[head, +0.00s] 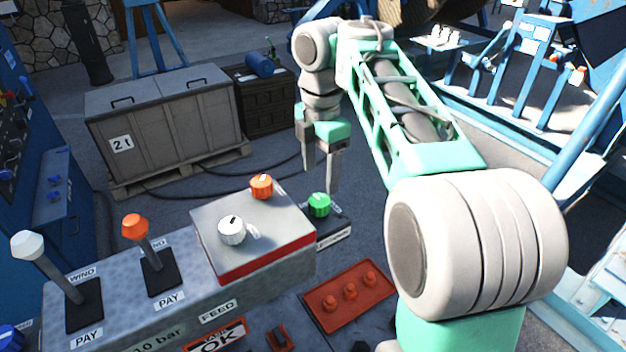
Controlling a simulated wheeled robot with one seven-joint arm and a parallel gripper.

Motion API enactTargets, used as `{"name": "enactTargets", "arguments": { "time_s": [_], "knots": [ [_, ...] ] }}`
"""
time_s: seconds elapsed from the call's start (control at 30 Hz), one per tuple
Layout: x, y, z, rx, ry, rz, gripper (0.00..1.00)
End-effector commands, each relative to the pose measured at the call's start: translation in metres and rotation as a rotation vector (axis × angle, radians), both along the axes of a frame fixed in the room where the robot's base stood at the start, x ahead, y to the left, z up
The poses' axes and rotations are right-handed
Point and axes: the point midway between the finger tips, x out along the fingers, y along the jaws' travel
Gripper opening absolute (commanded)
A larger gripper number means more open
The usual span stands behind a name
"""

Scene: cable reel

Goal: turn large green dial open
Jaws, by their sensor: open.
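The green dial (320,205) sits on a small dark base at the right end of the control console, just right of the raised red-edged box. A white label is on the front of its base. My gripper (322,184) points down, above and around the far side of the dial in the head view. Its two fingers are apart with nothing seen between them. The right finger reaches down close to the dial. I cannot tell from this view whether it touches the dial.
On the raised box (258,258) are an orange dial (261,187) and a white dial (231,230). A white-topped lever (50,268) and an orange-topped lever (143,245) stand at left. A red plate (347,300) with several knobs lies in front. A grey crate (165,125) stands behind.

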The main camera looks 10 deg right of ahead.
Motion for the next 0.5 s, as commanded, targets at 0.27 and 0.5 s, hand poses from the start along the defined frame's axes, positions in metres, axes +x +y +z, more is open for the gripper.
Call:
{"name": "enactTargets", "arguments": {
  "time_s": [0.27, 0.5],
  "knots": [
    [0.003, 0.018, -0.025, -0.013, -0.001, -0.002, 0.65],
    [0.000, 0.030, -0.067, -0.021, -0.005, -0.001, 0.65]
  ]
}}
